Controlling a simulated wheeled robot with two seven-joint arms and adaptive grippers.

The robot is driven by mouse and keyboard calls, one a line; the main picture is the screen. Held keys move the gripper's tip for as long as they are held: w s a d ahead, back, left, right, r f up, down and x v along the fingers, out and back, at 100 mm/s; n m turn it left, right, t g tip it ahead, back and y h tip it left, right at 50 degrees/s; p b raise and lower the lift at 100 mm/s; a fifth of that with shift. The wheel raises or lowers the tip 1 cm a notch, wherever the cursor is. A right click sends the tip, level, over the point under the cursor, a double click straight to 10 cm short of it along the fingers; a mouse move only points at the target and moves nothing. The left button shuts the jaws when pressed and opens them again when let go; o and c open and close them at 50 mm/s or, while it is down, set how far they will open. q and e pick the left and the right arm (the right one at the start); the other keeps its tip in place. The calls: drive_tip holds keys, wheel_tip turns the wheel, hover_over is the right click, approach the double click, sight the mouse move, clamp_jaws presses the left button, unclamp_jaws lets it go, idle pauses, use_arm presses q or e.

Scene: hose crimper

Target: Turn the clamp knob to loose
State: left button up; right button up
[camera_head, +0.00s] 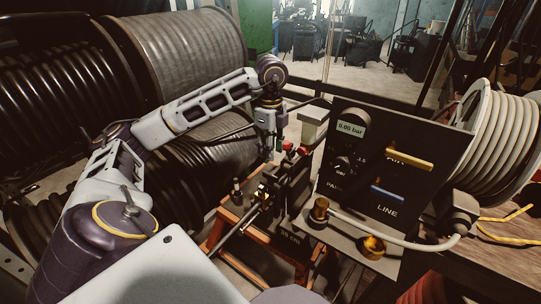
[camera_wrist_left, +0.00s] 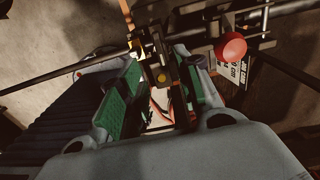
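The crimper with its clamp (camera_head: 285,192) stands on an orange-framed stand, left of the dark panel. A red round knob (camera_wrist_left: 231,48) shows to the right of my left fingers in the left wrist view; a small red part (camera_head: 288,147) also shows in the head view, beside the left gripper. I cannot tell for sure which part is the clamp knob. My left gripper (camera_head: 272,150) points down above the crimper. In the wrist view its green-padded fingers (camera_wrist_left: 155,88) are apart, with a dark part bearing a yellow spot (camera_wrist_left: 162,76) showing between them. Contact cannot be told. My right gripper is out of view.
The dark panel (camera_head: 430,190) has a gauge reading 0.00 bar, a yellow lever (camera_head: 410,160) and a blue lever (camera_head: 388,195). Brass fittings (camera_head: 319,210) and a pale hose lie before it. Large hose reels (camera_head: 180,60) stand left, a pale hose reel (camera_head: 510,135) right.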

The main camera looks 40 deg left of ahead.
use_arm(q)
drive_tip(key=shift+r, duration=0.75)
drive_tip(key=shift+r, duration=0.1)
wheel_tip(320, 180, up, 21)
drive_tip(key=p, duration=2.1)
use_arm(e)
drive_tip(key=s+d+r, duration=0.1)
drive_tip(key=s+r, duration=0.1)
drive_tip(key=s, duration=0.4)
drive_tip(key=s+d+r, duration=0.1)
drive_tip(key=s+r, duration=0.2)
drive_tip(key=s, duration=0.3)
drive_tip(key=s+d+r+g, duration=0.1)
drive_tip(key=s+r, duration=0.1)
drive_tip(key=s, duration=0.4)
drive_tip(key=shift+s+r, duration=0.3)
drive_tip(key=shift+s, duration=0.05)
use_arm(q)
drive_tip(key=shift+r+p, duration=0.45)
drive_tip(key=shift+p, duration=0.1)
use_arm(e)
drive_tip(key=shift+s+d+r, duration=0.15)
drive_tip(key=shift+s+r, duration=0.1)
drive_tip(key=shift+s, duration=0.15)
use_arm(q)
drive_tip(key=shift+f, duration=0.1)
